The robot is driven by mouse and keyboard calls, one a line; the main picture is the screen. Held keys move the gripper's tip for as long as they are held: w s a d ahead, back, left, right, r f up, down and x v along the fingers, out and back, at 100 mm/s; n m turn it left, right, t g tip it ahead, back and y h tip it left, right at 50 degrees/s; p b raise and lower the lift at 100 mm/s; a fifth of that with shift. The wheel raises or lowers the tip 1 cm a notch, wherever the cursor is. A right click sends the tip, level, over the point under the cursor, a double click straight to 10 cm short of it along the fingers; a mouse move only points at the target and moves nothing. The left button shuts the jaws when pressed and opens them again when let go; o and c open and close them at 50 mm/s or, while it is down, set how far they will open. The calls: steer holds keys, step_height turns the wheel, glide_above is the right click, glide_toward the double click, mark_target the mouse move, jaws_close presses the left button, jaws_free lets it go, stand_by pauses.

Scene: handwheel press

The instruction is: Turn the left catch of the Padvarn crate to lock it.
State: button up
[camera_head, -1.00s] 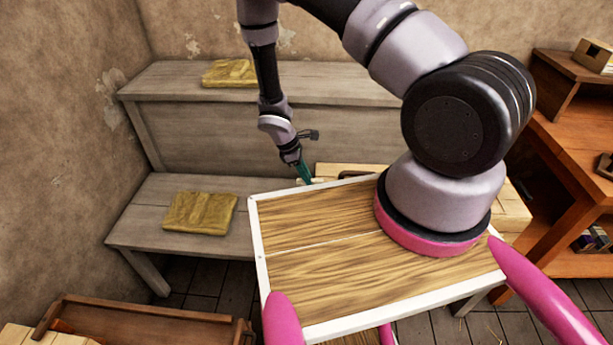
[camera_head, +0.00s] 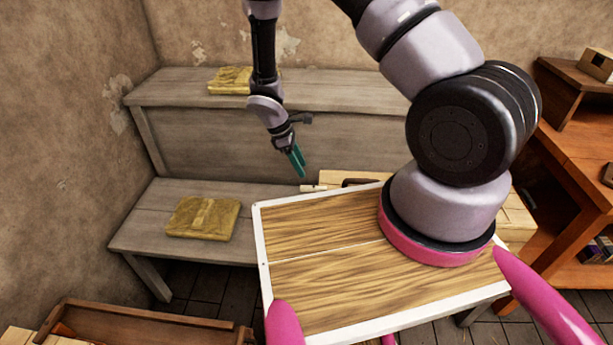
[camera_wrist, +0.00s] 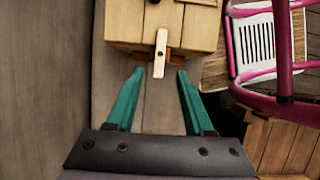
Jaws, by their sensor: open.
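The pale wooden crate (camera_wrist: 200,30) stands on the grey bench, at the top of the wrist view. In the head view its top (camera_head: 335,179) shows partly behind my own board and arm. A whitish bar-shaped catch (camera_wrist: 160,55) sits at the crate's near edge in the wrist view. It points straight out past the edge towards my gripper, over a brown block. The catch also shows in the head view (camera_head: 313,187). My gripper (camera_wrist: 160,74) has teal fingers, open and empty, one on each side of the catch's line and apart from it. In the head view my gripper (camera_head: 298,163) hangs above and left of the catch.
An orange-brown shelf unit (camera_head: 570,150) stands at right. Bare bench lies left of the crate.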

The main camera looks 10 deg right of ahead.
steer(key=v, duration=0.2)
steer(key=shift+a+r, duration=0.1)
steer(key=shift+r, duration=0.15)
